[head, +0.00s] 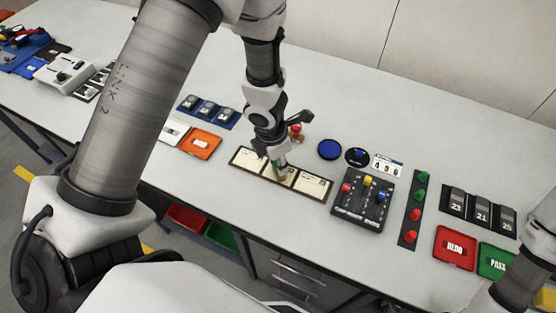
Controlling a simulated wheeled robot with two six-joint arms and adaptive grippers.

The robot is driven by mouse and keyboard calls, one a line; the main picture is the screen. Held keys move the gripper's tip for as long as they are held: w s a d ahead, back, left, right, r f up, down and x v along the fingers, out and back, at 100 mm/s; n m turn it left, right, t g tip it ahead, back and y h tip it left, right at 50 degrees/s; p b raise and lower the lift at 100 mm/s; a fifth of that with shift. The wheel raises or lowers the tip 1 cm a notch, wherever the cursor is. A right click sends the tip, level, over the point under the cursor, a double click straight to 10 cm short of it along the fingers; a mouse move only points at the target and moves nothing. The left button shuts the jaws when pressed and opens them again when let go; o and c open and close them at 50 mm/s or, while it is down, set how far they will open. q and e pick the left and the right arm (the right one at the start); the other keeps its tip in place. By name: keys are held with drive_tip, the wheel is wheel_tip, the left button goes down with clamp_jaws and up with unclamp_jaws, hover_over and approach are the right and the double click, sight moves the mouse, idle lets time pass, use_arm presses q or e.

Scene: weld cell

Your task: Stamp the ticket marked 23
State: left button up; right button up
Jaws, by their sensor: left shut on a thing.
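Three cream tickets lie side by side in a dark-framed holder: the left ticket (248,159), the middle ticket (270,171) and the right ticket (312,184). Their markings are too small to read. My left gripper (279,165) points down over the middle ticket, shut on a small stamp (283,177) with a tan lower part. The gripper hides much of it, and I cannot tell whether it touches the ticket. A round blue pad (329,149) lies to the right, behind the holder. My right gripper is out of the picture; only its arm shows at lower right.
A red-topped piece (296,130) stands just behind my left gripper. A black switch box (363,199) and a button strip (411,212) stand to the right. Number blocks marked 23, 21 and perhaps 28 (480,211) sit behind the red REDO tray (440,264) and green PASS tray (483,270).

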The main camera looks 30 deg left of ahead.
use_arm(q)
wheel_tip(320, 180, up, 7)
drive_tip(key=p, duration=0.7)
idle(0.5)
idle(0.4)
